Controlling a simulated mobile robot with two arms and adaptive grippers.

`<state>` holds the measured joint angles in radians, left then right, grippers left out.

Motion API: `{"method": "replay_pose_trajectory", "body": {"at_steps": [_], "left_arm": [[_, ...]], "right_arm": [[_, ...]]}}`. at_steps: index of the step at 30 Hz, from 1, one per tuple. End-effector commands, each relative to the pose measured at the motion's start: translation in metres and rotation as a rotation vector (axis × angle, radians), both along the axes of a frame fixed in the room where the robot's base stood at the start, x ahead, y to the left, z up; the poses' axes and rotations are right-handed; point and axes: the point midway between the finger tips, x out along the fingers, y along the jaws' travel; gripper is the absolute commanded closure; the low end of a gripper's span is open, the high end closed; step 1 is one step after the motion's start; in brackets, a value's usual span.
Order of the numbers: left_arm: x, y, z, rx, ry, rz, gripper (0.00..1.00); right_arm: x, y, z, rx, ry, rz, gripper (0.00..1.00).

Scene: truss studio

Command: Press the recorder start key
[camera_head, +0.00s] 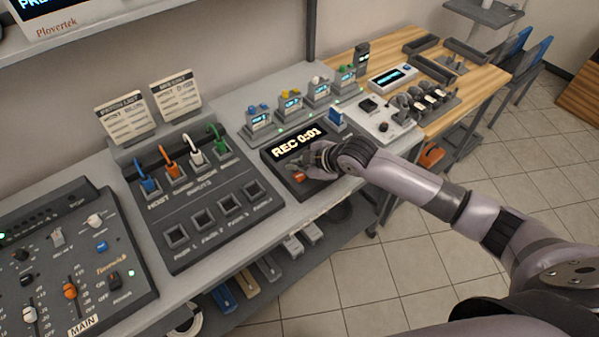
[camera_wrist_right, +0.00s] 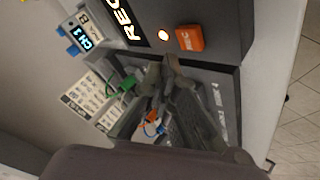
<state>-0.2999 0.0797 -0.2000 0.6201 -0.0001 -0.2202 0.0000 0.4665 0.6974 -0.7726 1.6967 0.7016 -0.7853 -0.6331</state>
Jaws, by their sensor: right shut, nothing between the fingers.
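The recorder (camera_head: 272,156) is a dark box on the grey bench, and its display (camera_head: 299,145) reads "REC 0:03". Its orange-red key (camera_head: 299,177) is partly beside my right gripper in the head view. In the right wrist view the orange key (camera_wrist_right: 188,38) shows whole, with a small lit lamp (camera_wrist_right: 163,35) next to it. My right gripper (camera_head: 313,166) is shut and empty, close over the recorder's front part. In the right wrist view the fingertips (camera_wrist_right: 165,63) appear apart from the key. My left gripper is out of view.
A patch panel (camera_head: 190,215) with coloured plugs lies left of the recorder, and a mixer (camera_head: 60,250) further left. Small labelled units (camera_head: 290,103) stand behind it. A white control box (camera_head: 375,120) is at its right. Tiled floor lies in front of the bench.

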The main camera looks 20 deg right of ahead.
Motion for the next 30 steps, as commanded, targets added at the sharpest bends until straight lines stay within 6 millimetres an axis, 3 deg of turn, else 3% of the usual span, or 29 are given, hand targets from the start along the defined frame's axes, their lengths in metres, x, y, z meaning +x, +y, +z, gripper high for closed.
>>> {"method": "replay_pose_trajectory", "body": {"at_steps": [1, 10, 30], "left_arm": [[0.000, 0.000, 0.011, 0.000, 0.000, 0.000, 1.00], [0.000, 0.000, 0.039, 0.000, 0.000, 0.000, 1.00], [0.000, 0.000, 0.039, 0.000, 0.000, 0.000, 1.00]], "right_arm": [[0.000, 0.000, 0.012, 0.000, -0.001, -0.001, 1.00], [0.000, 0.000, 0.040, 0.000, 0.000, 0.000, 1.00], [0.000, 0.000, 0.039, 0.000, 0.000, 0.000, 1.00]]}}
